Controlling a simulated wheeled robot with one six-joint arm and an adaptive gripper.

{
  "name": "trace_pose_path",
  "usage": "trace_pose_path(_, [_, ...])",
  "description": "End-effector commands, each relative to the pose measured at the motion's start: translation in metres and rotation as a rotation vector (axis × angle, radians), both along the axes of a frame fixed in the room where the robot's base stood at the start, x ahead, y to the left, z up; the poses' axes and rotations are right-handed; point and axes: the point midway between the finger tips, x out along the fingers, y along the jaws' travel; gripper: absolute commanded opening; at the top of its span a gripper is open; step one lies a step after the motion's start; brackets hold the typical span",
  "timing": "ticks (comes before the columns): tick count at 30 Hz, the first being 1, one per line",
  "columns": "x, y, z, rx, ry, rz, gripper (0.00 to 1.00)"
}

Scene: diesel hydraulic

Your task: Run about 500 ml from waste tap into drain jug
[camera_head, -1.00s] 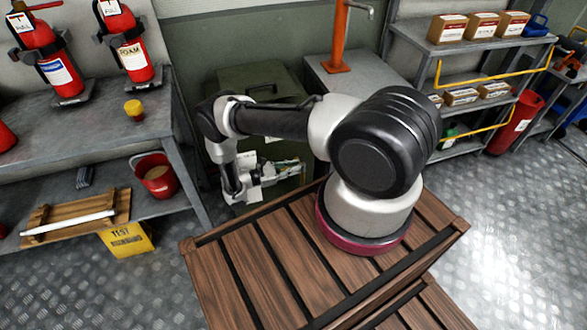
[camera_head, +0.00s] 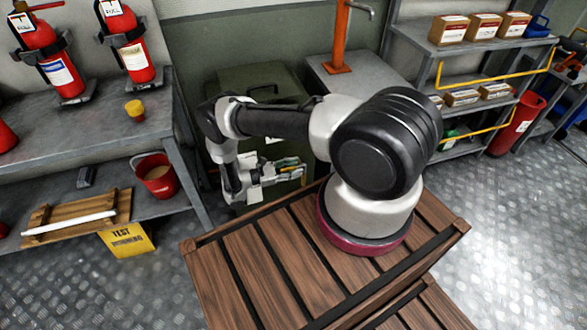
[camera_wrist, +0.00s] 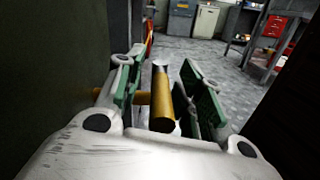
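My gripper (camera_head: 288,170) is low in front of a dark green cabinet or tank (camera_head: 262,88), beyond the edge of the wooden deck. In the wrist view, my gripper (camera_wrist: 165,88) has its two green-padded fingers apart. A brass-coloured bar (camera_wrist: 161,96), apparently part of a tap, lies between them, with a gap on both sides. What the bar joins is mostly hidden. I cannot make out a drain jug in either view.
The slatted wooden deck (camera_head: 285,262) lies below my arm. A grey bench with fire extinguishers (camera_head: 130,45) and a red bucket (camera_head: 157,176) is at left. Grey shelves with boxes (camera_head: 447,28) stand at right. A dark surface (camera_wrist: 50,70) is close left of my gripper.

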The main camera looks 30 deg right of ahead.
Motion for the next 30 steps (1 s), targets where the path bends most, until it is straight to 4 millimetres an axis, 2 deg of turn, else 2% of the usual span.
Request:
trace_pose_path(4, [0.004, 0.016, 0.000, 0.000, -0.001, 0.004, 0.37])
trace_pose_path(12, [0.015, 0.060, -0.001, 0.000, -0.002, 0.003, 0.37])
trace_pose_path(15, [0.017, 0.069, -0.001, 0.000, -0.001, 0.002, 0.37])
trace_pose_path(30, [0.017, 0.072, 0.000, 0.000, 0.000, 0.000, 0.37])
